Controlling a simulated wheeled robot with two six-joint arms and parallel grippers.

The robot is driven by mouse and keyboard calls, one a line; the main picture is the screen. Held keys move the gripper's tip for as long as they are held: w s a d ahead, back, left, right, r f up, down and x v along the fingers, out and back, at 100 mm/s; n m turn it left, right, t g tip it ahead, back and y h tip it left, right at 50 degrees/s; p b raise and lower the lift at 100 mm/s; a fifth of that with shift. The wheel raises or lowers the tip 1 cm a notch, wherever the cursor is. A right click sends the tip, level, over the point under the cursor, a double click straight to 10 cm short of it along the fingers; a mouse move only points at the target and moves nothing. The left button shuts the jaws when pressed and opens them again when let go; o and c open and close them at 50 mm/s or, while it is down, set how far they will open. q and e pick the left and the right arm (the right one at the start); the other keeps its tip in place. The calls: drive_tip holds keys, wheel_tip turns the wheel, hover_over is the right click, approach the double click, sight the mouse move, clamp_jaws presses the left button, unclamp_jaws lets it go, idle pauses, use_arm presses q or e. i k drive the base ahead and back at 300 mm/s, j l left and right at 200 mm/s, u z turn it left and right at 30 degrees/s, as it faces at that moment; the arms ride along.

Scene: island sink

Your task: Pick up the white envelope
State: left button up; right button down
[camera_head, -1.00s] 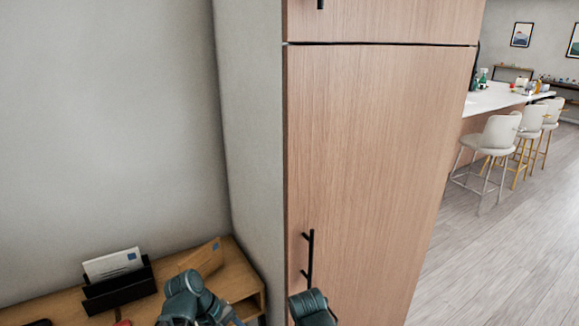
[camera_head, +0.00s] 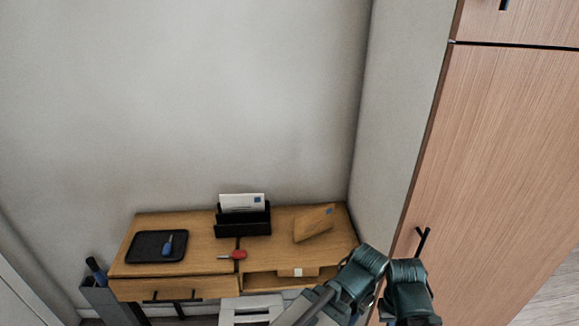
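The white envelope (camera_head: 242,202) stands upright in a black letter holder (camera_head: 244,221) on a wooden desk against the wall. It has a small blue mark at its upper right, and its lower part is hidden by the holder. My arm links show at the lower right of the head view, apart from the envelope. Neither gripper's fingers can be seen.
A tan envelope (camera_head: 314,223) lies on the wooden desk (camera_head: 201,226) right of the holder. A black tray (camera_head: 157,246) with a blue-handled item and a red-handled item (camera_head: 233,255) lie on the desk. A tall wooden cabinet (camera_head: 500,170) stands at right.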

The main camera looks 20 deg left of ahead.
sight(230, 203)
drive_tip(key=u, duration=1.2)
drive_tip(key=i+j+z, duration=0.35)
drive_tip(key=j+z, duration=0.15)
drive_tip(key=i+j+z, duration=0.25)
drive_tip(key=j, duration=0.2)
drive_tip(key=j+z, duration=0.25)
drive_tip(key=j, duration=0.1)
